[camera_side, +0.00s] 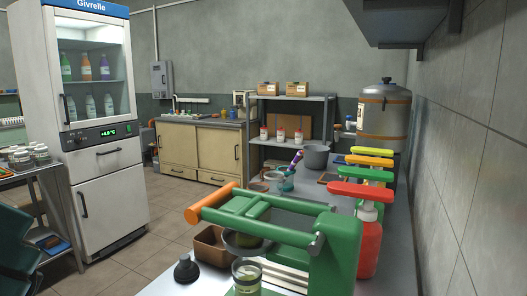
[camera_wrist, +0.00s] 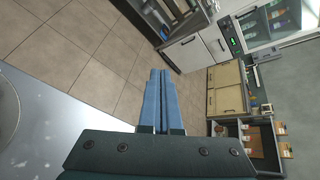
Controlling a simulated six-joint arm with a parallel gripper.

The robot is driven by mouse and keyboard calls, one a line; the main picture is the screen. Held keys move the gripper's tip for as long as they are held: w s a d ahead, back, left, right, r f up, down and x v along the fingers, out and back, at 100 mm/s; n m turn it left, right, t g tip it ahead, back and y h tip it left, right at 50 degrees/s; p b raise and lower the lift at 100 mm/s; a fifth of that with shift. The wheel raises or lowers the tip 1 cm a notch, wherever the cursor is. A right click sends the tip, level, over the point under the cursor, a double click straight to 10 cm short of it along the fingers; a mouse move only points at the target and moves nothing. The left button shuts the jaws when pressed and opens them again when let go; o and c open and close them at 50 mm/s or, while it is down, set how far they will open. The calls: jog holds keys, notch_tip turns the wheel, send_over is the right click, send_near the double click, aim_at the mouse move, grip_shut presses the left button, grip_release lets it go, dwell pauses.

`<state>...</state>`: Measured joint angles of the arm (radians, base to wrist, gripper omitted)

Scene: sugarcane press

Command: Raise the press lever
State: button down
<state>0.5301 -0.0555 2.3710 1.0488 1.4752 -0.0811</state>
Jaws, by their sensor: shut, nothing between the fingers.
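The green press (camera_side: 338,250) stands on the counter in the side view. Its lever (camera_side: 262,226) is a green bar with an orange grip (camera_side: 212,203) at the left end. The lever lies nearly level, running from the pivot at the right toward the left. My gripper (camera_wrist: 160,74) shows in the wrist view as two blue fingers, closed together with nothing between them. It points out over the tiled floor past the counter edge. The press and lever are not visible in the wrist view, and no fingertips are visible in the side view.
Several pump bottles, including a red one (camera_side: 369,243), line the right. A grey pot (camera_side: 316,156) stands farther back.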

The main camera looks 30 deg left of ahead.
jog(key=w+d+r+m+t+y, duration=0.2)
jog(key=w+r+m+t, duration=0.1)
jog(key=w+m+t, duration=0.25)
jog(key=m+t+h, duration=1.2)
jog(key=m, duration=0.4)
send_near(183, 218)
jog(key=x, duration=0.4)
jog(key=shift+w+r, duration=0.1)
jog(key=shift+w, duration=0.1)
jog(key=shift+m+h, duration=0.45)
jog(key=shift+h, duration=0.35)
jog(key=shift+d+f, duration=0.25)
jog(key=shift+f, duration=1.05)
jog(key=shift+d+f, duration=0.25)
jog(key=shift+f, duration=1)
jog(key=shift+w, duration=0.2)
jog(key=x, duration=0.9)
jog(key=shift+w+r, duration=0.2)
jog(key=shift+w, duration=0.1)
jog(key=shift+r, duration=0.1)
